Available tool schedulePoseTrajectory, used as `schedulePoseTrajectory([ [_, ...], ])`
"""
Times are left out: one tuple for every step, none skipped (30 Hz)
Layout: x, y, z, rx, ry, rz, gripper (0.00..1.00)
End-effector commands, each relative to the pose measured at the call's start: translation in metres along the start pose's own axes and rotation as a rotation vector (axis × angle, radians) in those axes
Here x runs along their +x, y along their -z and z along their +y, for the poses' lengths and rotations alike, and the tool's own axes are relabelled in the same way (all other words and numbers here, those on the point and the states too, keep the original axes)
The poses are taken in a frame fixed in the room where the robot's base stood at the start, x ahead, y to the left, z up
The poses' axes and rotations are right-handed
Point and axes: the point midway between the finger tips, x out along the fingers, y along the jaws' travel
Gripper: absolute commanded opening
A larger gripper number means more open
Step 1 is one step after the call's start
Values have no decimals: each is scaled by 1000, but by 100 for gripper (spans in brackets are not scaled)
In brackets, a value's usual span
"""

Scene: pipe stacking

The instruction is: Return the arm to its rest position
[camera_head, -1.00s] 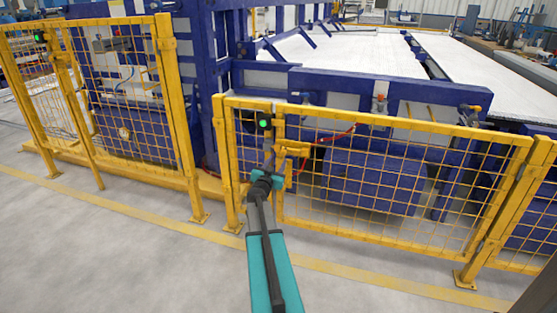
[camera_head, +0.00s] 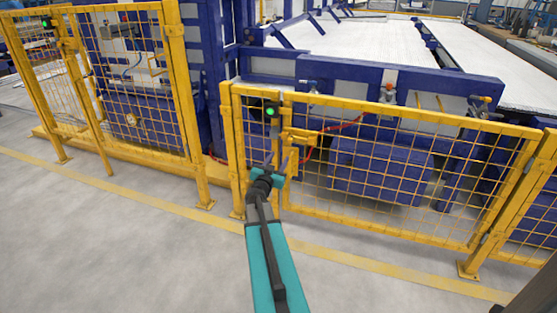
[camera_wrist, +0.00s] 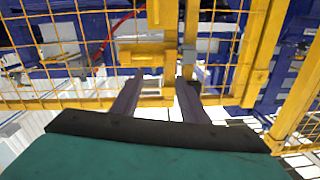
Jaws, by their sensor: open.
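My gripper (camera_head: 276,164) is at the end of my teal and black arm, reaching out from the bottom middle toward the yellow mesh gate. In the wrist view my gripper (camera_wrist: 158,88) shows two dark fingers spread apart with nothing between them. Beyond the fingers is the yellow latch (camera_wrist: 146,50) of the gate; it also shows in the head view (camera_head: 300,138). Whether the fingers touch the gate cannot be told, but they appear apart from it.
A yellow mesh gate (camera_head: 400,113) stands in front of blue machinery (camera_head: 390,75). A green light (camera_head: 270,111) glows on its post. Another yellow mesh fence (camera_head: 173,105) stands at the left. The grey floor (camera_head: 110,240) in front is clear.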

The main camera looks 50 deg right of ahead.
Motion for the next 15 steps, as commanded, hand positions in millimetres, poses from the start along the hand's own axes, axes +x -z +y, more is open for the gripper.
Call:
schedulePoseTrajectory([
  [0, 0, 0, 0, 0, 0, 40],
  [0, 0, 0, 0, 0, 0, 40],
  [0, 0, 0, 0, 0, 0, 40],
  [0, 0, 0, 0, 0, 0, 40],
  [0, 0, 0, 0, 0, 0, 40],
  [0, 0, 0, 0, 0, 0, 40],
  [0, 0, 0, 0, 0, 0, 40],
  [0, 0, 0, 0, 0, 0, 40],
  [0, 0, 0, 0, 0, 0, 40],
  [0, 0, 0, 0, 0, 0, 40],
  [0, 0, -1, 0, 1, 0, 40],
  [0, 1, -2, 0, 3, -1, 40],
  [-1, 1, -4, 0, 5, -1, 40],
  [-2, 2, -7, 0, 9, -1, 40],
  [-4, 3, -12, 0, 15, -3, 40],
])
